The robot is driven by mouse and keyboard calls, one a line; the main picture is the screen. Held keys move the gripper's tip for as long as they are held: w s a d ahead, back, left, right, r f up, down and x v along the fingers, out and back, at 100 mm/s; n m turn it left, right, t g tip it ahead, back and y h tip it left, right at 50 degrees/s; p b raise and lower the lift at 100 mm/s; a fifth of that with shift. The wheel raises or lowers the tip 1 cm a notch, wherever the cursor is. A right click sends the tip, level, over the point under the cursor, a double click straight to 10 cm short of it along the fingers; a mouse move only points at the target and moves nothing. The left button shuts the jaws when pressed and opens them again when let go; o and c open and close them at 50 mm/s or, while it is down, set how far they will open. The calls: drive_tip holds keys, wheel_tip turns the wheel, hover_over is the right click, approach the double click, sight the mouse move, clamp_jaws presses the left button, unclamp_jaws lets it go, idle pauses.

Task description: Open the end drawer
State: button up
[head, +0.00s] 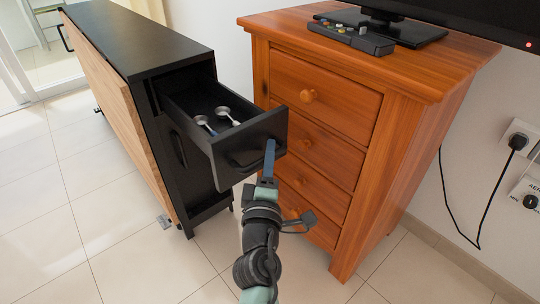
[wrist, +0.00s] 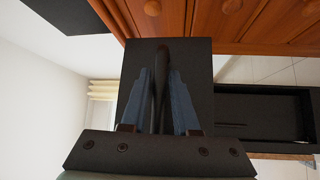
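The end drawer (head: 232,151) is a black drawer at the near end of the black cabinet (head: 184,106). It is pulled well out, and its inside shows. Its dark bar handle (head: 245,163) is on the front panel; in the wrist view the handle (wrist: 161,80) runs lengthwise between my blue fingers. My gripper (head: 269,160) is at the drawer front. In the wrist view my gripper (wrist: 160,85) looks open, its fingers spread on either side of the handle with narrow gaps. Whether a finger touches the handle is hard to tell.
Two metal spoon-like utensils (head: 221,118) lie in the drawer. A wooden chest of drawers (head: 325,120) stands close on the right, carrying a remote-like device (head: 350,37) and a screen (head: 480,18). Tiled floor (head: 120,225) is clear at front left. A cable (head: 447,200) hangs at the right wall.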

drive_tip(key=shift+o, duration=1)
drive_tip(key=b+v, duration=0.1)
drive_tip(key=v, duration=1.2)
